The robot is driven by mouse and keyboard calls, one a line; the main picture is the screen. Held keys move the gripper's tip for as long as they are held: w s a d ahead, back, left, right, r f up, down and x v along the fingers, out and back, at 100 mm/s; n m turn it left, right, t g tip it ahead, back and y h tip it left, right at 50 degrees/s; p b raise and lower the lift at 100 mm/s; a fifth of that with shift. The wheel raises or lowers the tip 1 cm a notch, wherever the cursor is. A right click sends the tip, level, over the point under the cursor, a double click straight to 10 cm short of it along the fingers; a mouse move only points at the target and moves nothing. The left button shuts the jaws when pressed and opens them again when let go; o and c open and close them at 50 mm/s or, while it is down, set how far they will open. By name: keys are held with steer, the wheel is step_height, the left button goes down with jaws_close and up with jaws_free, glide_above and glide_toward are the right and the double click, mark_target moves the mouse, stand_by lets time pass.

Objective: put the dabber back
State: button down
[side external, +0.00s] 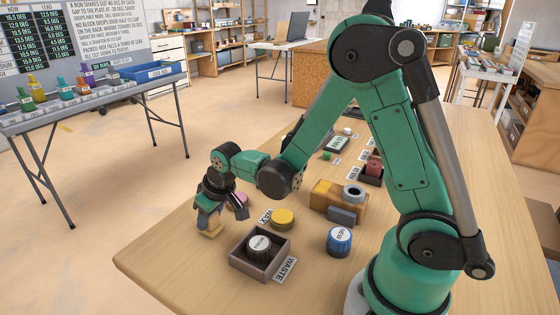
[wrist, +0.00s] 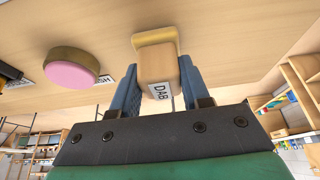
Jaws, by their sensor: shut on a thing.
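The dabber (wrist: 157,66) is a wooden block with a yellow pad and a "DAB" label. In the wrist view it sits between the two blue fingers of my gripper (wrist: 155,88), which is shut on it. In the side view my gripper (side external: 209,212) points down near the left edge of the wooden table, with the dabber's yellowish lower end (side external: 211,231) showing below the fingers. I cannot tell whether the pad touches the table. A pink-topped round pad (wrist: 72,68) lies beside it; it also shows behind the gripper in the side view (side external: 241,198).
A yellow disc (side external: 283,217) lies by a WAX label. A blue round piece marked NEW (side external: 339,241) and a wooden block (side external: 323,199) with a ring stand to the right.

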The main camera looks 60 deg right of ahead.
steer(key=shift+f, duration=0.1)
steer(key=shift+c, duration=2.1)
jaws_free()
steer(key=s+a+r+t, duration=0.1)
steer(key=s+r+t, duration=0.1)
steer(key=s+r, duration=0.8)
steer(key=shift+s+r+t, duration=0.2)
steer(key=shift+r+t, duration=0.1)
steer(key=shift+r, duration=0.7)
